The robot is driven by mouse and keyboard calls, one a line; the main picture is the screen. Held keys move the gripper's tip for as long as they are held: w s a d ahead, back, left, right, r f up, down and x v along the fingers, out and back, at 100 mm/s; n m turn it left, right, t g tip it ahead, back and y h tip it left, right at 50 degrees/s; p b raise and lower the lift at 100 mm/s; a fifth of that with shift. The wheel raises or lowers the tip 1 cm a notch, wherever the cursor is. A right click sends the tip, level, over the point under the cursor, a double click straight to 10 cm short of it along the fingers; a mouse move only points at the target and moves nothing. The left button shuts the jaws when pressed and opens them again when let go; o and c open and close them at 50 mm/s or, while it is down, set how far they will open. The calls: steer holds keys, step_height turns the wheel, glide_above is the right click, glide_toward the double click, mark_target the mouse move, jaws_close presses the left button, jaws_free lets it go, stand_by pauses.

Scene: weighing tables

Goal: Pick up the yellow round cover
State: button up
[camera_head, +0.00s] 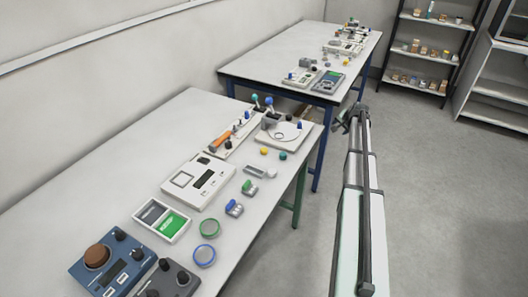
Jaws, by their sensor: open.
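The yellow round cover (264,151) is a small round yellow piece on the near white table (112,172). It lies near the table's right side, in front of a white device with a round pan (284,133). A similar green round piece (283,157) lies just to its right. My gripper (346,119) is at the far end of my arm, beyond the table's right edge and well apart from the cover. It is open, and I see nothing between its fingers. The fingers look small and dark at this distance.
A second table (285,53) and shelves (420,48) stand behind. Floor on the right is clear.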

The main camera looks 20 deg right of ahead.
steer(key=w+a+r+g+y, duration=0.1)
steer(key=w+a+r, duration=0.2)
steer(key=a+r, duration=0.75)
steer(key=w+a+r+g+y, duration=0.1)
steer(key=w+a+r+y, duration=0.1)
steer(key=a+r, duration=0.85)
steer(key=m+g+h, duration=0.2)
steer(key=m+g, duration=0.3)
steer(key=m, duration=0.6)
glide_above(264, 149)
step_height(264, 149, down, 4)
step_height(264, 149, down, 13)
steer(key=shift+f, duration=0.1)
jaws_close()
